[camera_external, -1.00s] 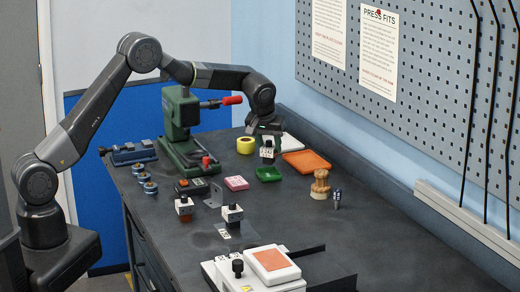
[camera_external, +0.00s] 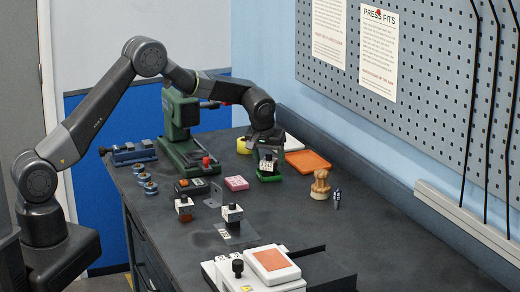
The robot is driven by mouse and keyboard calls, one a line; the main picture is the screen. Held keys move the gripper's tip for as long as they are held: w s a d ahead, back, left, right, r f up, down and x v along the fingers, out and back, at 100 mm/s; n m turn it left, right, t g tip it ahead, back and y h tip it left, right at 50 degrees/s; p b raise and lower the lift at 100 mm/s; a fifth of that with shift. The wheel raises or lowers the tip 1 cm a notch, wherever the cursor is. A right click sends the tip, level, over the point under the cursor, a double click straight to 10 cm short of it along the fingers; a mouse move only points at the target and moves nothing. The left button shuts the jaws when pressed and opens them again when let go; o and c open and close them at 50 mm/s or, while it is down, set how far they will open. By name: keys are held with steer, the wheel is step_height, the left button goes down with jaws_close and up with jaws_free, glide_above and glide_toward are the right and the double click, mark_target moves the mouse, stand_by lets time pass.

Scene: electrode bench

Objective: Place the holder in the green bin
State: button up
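The holder (camera_external: 267,165) is a small white block with dark marks on its face, slightly tilted. My gripper (camera_external: 267,153) points down and appears shut on its upper part; the fingers are small and dark here. The green bin (camera_external: 269,179) is a small shallow tray on the bench, directly beneath the holder. The holder and gripper cover most of the bin, with its green front edge showing. I cannot tell whether the holder touches the bin floor.
An orange tray (camera_external: 308,161) lies behind right, and a yellow roll (camera_external: 243,146) behind left. A pink box (camera_external: 236,183) is close on the left. A wooden piece (camera_external: 320,186) stands to the right. A green press (camera_external: 181,125) rises at the back left.

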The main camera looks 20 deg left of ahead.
steer(key=shift+r, duration=0.1)
steer(key=shift+r, duration=0.25)
steer(key=b+v, duration=0.2)
steer(key=v, duration=0.9)
steer(key=shift+s+r, duration=0.15)
steer(key=shift+r, duration=0.15)
